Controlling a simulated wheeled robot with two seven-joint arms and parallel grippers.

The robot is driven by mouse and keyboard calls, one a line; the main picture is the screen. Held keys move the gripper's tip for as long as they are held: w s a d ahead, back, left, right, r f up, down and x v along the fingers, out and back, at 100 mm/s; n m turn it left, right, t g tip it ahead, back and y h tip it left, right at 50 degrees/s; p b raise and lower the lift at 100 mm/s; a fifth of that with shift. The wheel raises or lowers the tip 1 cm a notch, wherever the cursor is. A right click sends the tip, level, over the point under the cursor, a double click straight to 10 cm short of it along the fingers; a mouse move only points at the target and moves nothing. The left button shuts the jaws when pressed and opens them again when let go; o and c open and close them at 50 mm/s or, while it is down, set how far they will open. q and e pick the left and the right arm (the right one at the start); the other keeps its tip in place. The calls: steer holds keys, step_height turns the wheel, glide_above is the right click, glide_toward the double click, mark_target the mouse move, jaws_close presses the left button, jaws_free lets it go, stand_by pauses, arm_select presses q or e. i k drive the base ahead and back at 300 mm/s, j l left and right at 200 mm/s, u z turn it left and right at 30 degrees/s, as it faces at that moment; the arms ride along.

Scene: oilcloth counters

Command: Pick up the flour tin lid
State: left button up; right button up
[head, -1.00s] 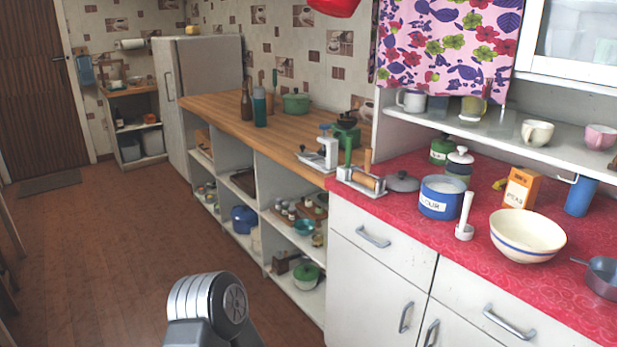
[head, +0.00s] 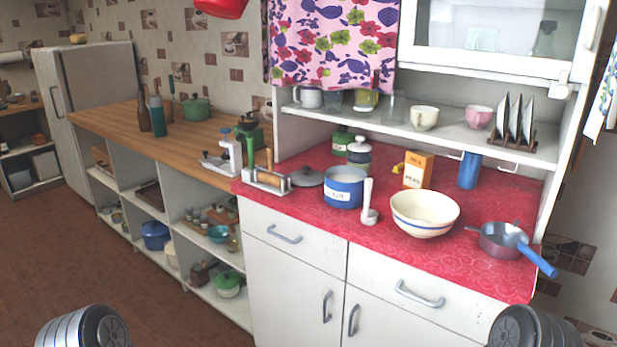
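The blue flour tin (head: 343,190), with a white label, stands on the red oilcloth counter (head: 300,212). Its top looks open and pale inside. A grey round lid with a small knob (head: 308,178) lies flat on the counter just left of the tin, close to it. Neither of my grippers shows. Only rounded grey parts of my arms show at the bottom left and bottom right, well below the counter top.
Behind are a green canister (head: 342,140) and a white-lidded jar (head: 358,155).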

mark_target(306, 176)
steer(key=i+j, duration=0.15)
steer(key=j, duration=0.15)
steer(key=i+j, duration=0.15)
steer(key=j, duration=0.2)
steer(key=i+j, duration=0.2)
steer(key=i+j+z, duration=0.1)
steer(key=j, duration=0.3)
steer(key=i+j, duration=0.2)
steer(key=j, duration=0.15)
steer(key=z, duration=1.75)
